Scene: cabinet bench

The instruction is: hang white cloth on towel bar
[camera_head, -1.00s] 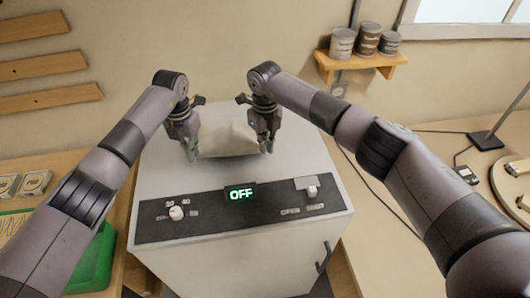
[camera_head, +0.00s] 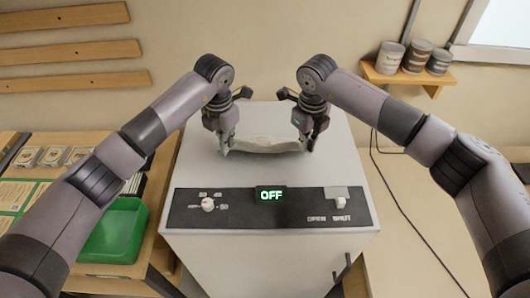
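The white cloth (camera_head: 268,146) spans between my two grippers over the top of the white cabinet (camera_head: 270,219), its upper edge sagging slightly. My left gripper (camera_head: 226,147) is closed on the cloth's left end. My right gripper (camera_head: 305,143) is closed on its right end. The fingertips are small and partly hidden by the cloth. Whether the cloth's lower edge touches the cabinet top I cannot tell. I see no towel bar that I can make out in this view.
The cabinet's front panel has knobs and a green OFF display (camera_head: 271,195); a dark handle (camera_head: 343,268) sits below. A green bin (camera_head: 112,232) stands at left. Wooden slats (camera_head: 75,50) are on the wall; a shelf (camera_head: 407,78) with cans is at upper right.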

